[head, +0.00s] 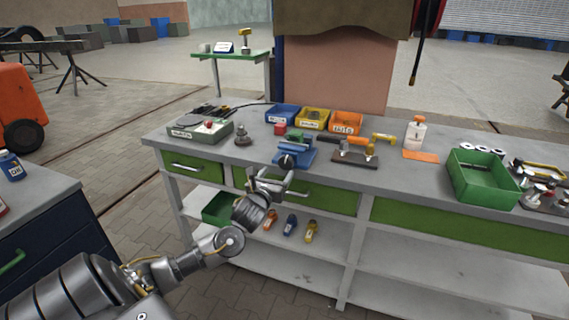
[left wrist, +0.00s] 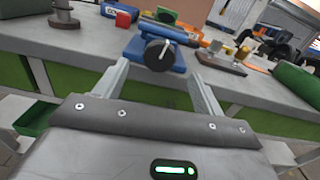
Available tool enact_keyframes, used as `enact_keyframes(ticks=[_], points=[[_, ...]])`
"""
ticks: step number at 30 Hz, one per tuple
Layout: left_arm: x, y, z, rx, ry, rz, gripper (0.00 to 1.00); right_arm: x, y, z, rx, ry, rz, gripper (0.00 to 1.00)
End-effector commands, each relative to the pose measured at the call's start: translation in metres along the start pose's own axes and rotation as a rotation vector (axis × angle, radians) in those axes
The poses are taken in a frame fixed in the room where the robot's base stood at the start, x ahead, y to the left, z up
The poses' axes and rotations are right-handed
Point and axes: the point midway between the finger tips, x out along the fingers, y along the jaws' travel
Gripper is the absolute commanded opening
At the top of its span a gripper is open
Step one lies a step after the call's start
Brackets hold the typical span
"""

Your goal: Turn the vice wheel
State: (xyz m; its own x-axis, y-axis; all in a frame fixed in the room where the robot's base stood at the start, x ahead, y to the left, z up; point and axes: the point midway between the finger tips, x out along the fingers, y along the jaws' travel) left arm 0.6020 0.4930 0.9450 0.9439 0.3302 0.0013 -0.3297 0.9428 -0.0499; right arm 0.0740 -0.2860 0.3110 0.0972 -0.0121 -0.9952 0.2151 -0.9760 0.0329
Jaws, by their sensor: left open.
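The blue vice (head: 296,151) stands at the front edge of the grey workbench. Its round dark wheel (head: 286,161) faces me, and it also shows in the left wrist view (left wrist: 159,55) with a pale bar across it. My left gripper (head: 276,182) is just in front of the bench edge, below and in front of the wheel. In the left wrist view its two fingers (left wrist: 158,80) are spread apart, with the wheel beyond and between them and nothing held. I cannot tell whether either finger touches the wheel. My right gripper is not in view.
The workbench (head: 250,170) has green drawers with bar handles below the vice. Blue, yellow and orange bins (head: 312,119) stand behind it. A brown fixture board (head: 355,158) is to its right, and a green crate (head: 484,192) farther right. A dark stand (head: 243,138) is to its left.

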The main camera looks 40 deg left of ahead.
Motion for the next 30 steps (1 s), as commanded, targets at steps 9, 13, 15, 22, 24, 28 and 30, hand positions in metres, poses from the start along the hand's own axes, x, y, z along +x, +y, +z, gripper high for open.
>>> enact_keyframes(ticks=[9,13,15,22,24,28,30], points=[[0.057,0.0,0.001,-0.002,0.0,0.002,0.7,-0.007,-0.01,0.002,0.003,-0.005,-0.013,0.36],[0.07,0.0,0.001,-0.002,-0.001,0.001,0.7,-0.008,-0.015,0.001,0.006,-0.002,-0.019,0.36],[0.074,0.0,0.0,-0.002,0.001,0.001,0.7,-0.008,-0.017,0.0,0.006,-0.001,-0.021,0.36],[0.077,-0.001,-0.001,-0.001,0.001,-0.001,0.7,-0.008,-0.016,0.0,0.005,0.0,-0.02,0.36],[0.077,-0.001,-0.001,-0.001,0.001,-0.001,0.7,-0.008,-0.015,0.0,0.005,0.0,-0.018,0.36],[0.077,0.0,-0.001,-0.001,0.001,-0.001,0.57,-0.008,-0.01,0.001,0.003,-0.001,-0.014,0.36],[0.077,0.0,-0.001,-0.001,0.001,-0.001,0.47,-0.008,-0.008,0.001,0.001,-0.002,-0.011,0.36]])
